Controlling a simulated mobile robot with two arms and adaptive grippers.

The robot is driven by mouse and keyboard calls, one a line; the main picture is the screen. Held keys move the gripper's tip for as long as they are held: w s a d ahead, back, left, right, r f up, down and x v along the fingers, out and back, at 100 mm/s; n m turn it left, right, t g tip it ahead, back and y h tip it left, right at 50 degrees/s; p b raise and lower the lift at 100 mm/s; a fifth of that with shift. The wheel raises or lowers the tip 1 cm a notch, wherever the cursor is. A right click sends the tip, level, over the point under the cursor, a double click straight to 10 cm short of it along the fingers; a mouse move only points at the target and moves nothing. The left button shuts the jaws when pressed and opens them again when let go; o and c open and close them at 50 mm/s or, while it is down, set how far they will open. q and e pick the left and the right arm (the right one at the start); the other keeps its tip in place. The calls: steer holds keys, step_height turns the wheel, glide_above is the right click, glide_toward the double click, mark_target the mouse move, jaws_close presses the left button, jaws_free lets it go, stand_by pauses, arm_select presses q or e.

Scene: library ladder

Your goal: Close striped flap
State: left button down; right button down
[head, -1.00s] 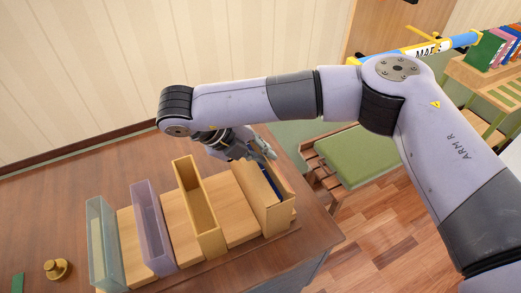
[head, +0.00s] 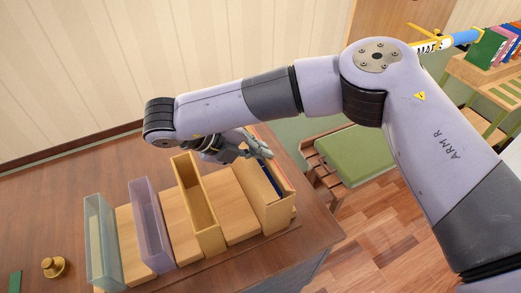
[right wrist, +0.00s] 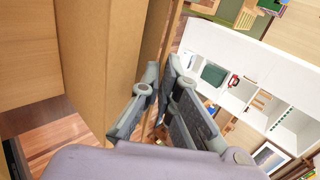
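A tan cardboard box (head: 265,212) stands at the right end of the row on the table, with dark blue contents showing inside its opening. A narrow orange-tan strip along its right rim may be the flap; I cannot make out stripes on it. My right gripper (head: 264,151) is over the far end of this box. In the right wrist view its fingers (right wrist: 162,66) nearly meet at the tips, close to the box's cardboard wall (right wrist: 100,50). I see nothing clearly held between them, and cannot tell whether they touch the box. My left gripper is out of view.
A yellow holder (head: 206,225), a purple holder (head: 152,230) and a pale green holder (head: 103,245) stand to the left. A brass knob-like object (head: 56,267) lies at the front left. A green-cushioned seat (head: 352,158) is beyond the table's right edge.

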steer(key=shift+a+f+t+h+b, duration=0.2)
steer(key=shift+f+t+h+b, duration=0.1)
steer(key=shift+h, duration=0.4)
steer(key=shift+r, duration=0.1)
steer(key=c, duration=2.1)
jaws_free()
steer(key=v, duration=0.7)
steer(key=shift+s+a+r, duration=0.1)
steer(key=shift+a+r, duration=0.05)
steer(key=shift+c, duration=0.3)
